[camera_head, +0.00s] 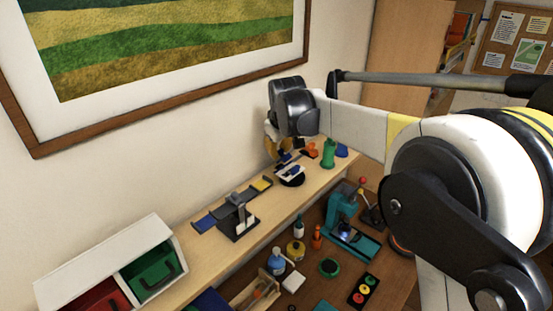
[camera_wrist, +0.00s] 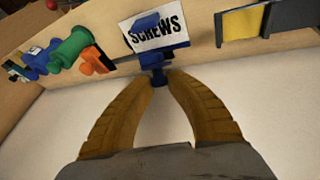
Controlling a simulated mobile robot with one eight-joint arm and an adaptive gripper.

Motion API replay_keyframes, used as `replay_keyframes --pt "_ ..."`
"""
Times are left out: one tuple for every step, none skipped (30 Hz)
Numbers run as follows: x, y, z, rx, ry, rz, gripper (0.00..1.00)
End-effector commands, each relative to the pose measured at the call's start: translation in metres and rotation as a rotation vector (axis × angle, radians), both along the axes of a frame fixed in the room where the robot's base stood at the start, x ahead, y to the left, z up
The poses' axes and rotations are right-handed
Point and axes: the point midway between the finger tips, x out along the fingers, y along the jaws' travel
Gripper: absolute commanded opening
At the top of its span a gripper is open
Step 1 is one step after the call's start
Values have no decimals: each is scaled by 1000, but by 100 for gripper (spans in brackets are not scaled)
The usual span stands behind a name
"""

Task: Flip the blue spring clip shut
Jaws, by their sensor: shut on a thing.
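The blue spring clip (camera_wrist: 154,59) shows in the wrist view at the edge of a white card (camera_wrist: 157,37) marked SCREWS. Another blue part lies across the top of the card. My gripper (camera_wrist: 159,80) has its two ribbed amber fingers closed together at the tips on the lower blue part of the clip. In the head view my gripper (camera_head: 274,150) is over the wooden shelf near the wall, and the blue clip (camera_head: 287,158) is small beside it. The card (camera_head: 290,171) is on a dark round base. The clip's exact lever position cannot be told.
A green spool-shaped part (camera_head: 329,153) and an orange part (camera_head: 310,149) stand right of the card. A grey stand (camera_head: 238,216) and flat blue and yellow pieces (camera_head: 261,184) are to its left. Bottles and a teal press (camera_head: 343,217) stand on the lower bench.

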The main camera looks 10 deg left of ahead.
Motion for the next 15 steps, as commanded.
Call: replay_keyframes --pt "-2 -4 -7 38 -22 -3 0" --pt "-3 -6 -7 63 -36 -3 0" --pt "-4 -7 -7 96 -55 -3 0" --pt "-5 -8 -7 120 -70 -3 0" --pt "-5 -10 -7 145 -85 -3 0" --pt "-6 -12 -8 178 -104 -4 0" --pt "-7 -13 -8 203 -119 -3 0" --pt "-8 -14 -9 227 -132 -3 0" --pt "-9 -15 -9 260 -151 -3 0" --pt "-9 -16 -10 284 -167 -4 0" --pt "-10 -18 -10 307 -181 -4 0" --pt "-10 -19 -11 339 -198 -4 0" --pt "-11 -20 -11 360 -212 -3 0" --pt "-12 -21 -11 384 -225 -4 0" --pt "-12 -22 -12 411 -242 -4 0"
